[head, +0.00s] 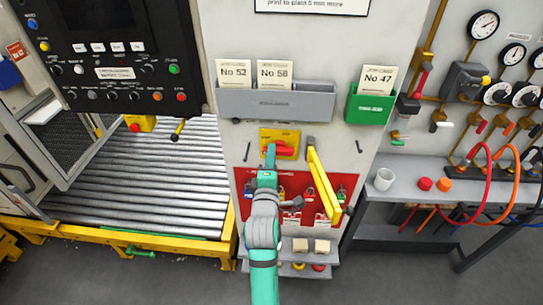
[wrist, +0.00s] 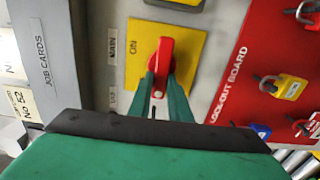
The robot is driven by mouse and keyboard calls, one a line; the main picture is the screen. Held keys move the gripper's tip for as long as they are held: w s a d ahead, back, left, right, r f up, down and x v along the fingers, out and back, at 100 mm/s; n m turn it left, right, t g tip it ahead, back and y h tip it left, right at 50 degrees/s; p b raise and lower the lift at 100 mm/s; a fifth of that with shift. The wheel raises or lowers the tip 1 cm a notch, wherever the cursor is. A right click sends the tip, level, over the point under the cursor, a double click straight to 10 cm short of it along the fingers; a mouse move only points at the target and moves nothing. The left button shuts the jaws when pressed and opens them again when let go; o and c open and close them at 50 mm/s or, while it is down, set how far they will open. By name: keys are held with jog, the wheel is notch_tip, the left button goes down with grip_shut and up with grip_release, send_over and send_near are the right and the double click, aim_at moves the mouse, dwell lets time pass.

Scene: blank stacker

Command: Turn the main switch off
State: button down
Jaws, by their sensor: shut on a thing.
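The main switch is a red rotary handle (wrist: 166,58) on a yellow plate (wrist: 190,38) marked ON, with a MAIN label beside it in the wrist view. In the head view the red handle (head: 284,150) and yellow plate (head: 290,134) sit on the grey panel below the card holders. My gripper (wrist: 161,84) is shut on the near end of the red handle, one green finger on each side. In the head view my gripper (head: 270,152) reaches up from below and covers the handle's left part.
A yellow bar (head: 325,182) sticks out just right of my gripper. The red lock-out board (wrist: 260,75) with several padlocks lies below the switch. A grey card holder (head: 275,104) and a green one (head: 370,108) hang above. A roller conveyor (head: 150,185) is at left.

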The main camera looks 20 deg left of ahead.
jog(key=c, duration=1.6)
grip_release()
jog(key=shift+c, duration=0.2)
jog(key=v, duration=1.1)
jog(key=shift+w, duration=0.1)
